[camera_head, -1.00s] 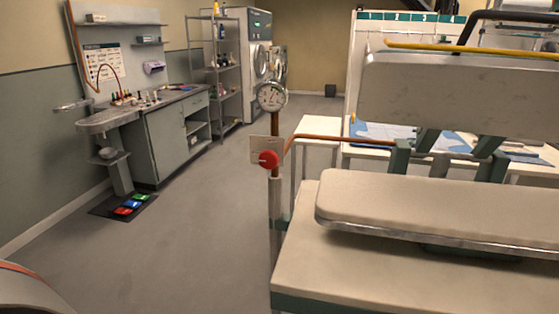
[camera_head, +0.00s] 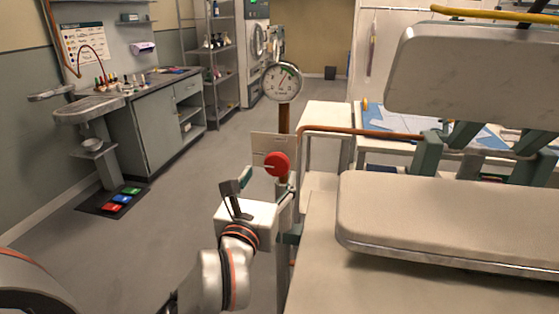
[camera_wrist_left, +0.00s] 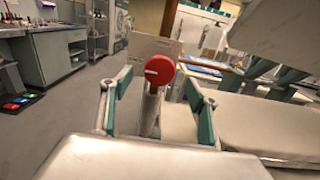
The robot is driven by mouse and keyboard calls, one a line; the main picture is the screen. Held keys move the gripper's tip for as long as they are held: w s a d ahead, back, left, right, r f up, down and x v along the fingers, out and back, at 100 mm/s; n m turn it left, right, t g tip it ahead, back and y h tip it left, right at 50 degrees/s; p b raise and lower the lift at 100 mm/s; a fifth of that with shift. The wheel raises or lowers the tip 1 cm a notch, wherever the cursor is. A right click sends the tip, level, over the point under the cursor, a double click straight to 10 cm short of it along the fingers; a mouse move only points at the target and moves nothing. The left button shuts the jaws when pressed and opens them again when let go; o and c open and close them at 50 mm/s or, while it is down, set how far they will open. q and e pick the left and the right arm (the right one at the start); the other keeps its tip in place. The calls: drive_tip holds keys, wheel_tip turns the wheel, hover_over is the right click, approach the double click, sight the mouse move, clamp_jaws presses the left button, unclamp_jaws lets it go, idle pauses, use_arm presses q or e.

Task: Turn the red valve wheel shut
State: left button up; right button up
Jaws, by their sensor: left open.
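The red valve wheel (camera_head: 277,164) sits on a copper pipe (camera_head: 284,118) below a round gauge, in front of a pale plate. My left gripper (camera_head: 262,187) is open, just below and in front of the wheel in the head view. In the left wrist view, the red wheel (camera_wrist_left: 160,70) shows ahead, between and beyond the two open green-padded fingers (camera_wrist_left: 159,100). The fingers appear apart from the wheel. My right gripper is not in view.
The round gauge (camera_head: 282,82) stands above the wheel. A pressing machine with a padded lower board (camera_head: 450,215) and raised upper head (camera_head: 470,75) is close on the right. A grey cabinet (camera_head: 160,125) and shelf rack (camera_head: 210,75) stand left. The floor between is clear.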

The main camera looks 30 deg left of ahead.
sight(276, 165)
use_arm(q)
drive_tip(key=shift+w+a+f+b, duration=0.15)
drive_tip(key=shift+w+f+b, duration=0.2)
drive_tip(key=shift+w+b, duration=0.55)
drive_tip(key=shift+w+a+f+b, duration=0.1)
drive_tip(key=shift+w+b, duration=0.05)
drive_tip(key=shift+b, duration=0.45)
drive_tip(key=x, duration=0.1)
drive_tip(key=b+x, duration=0.1)
drive_tip(key=x, duration=0.2)
drive_tip(key=shift+w+a+r+b, duration=0.1)
drive_tip(key=shift+w+r+b, duration=0.2)
drive_tip(key=shift+w+b, duration=0.1)
drive_tip(key=shift+w+a+r, duration=0.1)
drive_tip(key=shift+w, duration=0.15)
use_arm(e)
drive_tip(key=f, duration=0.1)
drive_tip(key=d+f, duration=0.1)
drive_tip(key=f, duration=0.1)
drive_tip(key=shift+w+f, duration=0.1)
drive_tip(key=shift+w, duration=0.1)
use_arm(q)
drive_tip(key=c, duration=1.1)
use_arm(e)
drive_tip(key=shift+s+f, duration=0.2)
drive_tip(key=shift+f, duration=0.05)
